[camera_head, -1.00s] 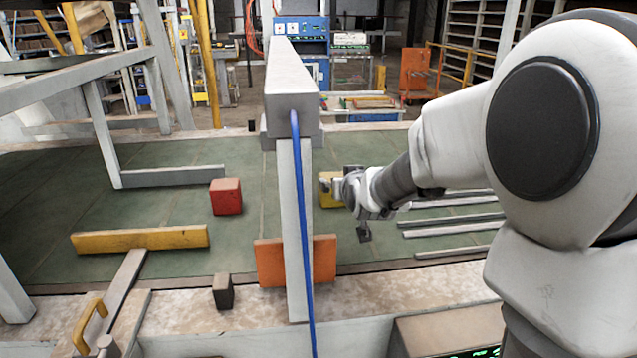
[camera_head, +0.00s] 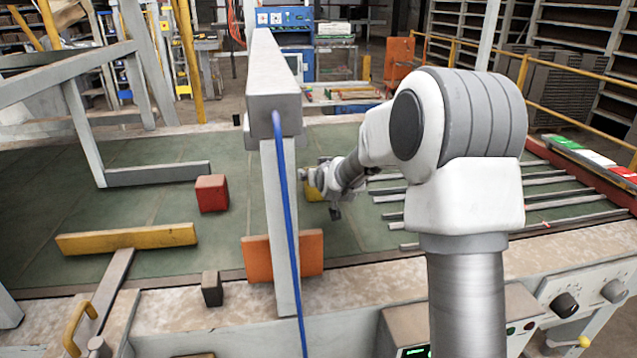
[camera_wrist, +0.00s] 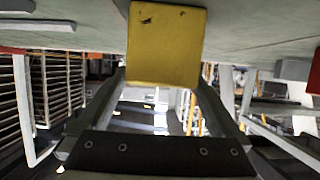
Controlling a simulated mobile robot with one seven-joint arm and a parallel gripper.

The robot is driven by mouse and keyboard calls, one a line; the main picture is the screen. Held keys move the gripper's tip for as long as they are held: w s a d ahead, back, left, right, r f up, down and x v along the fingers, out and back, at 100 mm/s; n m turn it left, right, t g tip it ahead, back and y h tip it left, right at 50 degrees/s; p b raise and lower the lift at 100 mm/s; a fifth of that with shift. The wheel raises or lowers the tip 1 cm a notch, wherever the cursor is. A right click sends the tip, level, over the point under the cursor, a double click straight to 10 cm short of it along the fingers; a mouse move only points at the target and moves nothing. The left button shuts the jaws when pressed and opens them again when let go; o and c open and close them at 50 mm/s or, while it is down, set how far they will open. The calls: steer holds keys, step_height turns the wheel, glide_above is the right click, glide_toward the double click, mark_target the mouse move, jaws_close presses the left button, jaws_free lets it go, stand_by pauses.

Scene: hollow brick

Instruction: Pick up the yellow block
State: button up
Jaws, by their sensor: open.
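The yellow block (camera_head: 313,193) sits on the green surface just right of the grey post, partly hidden by my gripper in the head view. My gripper (camera_head: 322,184) is right up against it there; the exact contact cannot be told. In the wrist view the yellow block (camera_wrist: 165,45) is large at top centre, with dark marks on its face. My gripper's fingers (camera_wrist: 162,82) are spread, with the block between or just beyond the tips.
A grey post (camera_head: 282,200) with a blue cable stands left of my gripper. A red cube (camera_head: 212,194), an orange plate (camera_head: 259,260) and a yellow bar (camera_head: 126,240) lie nearby. Grey rails (camera_head: 394,190) lie to the right.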

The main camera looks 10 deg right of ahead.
steer(key=shift+x, duration=1.85)
steer(key=c, duration=1.2)
steer(key=shift+c, duration=0.4)
steer(key=shift+r, duration=0.1)
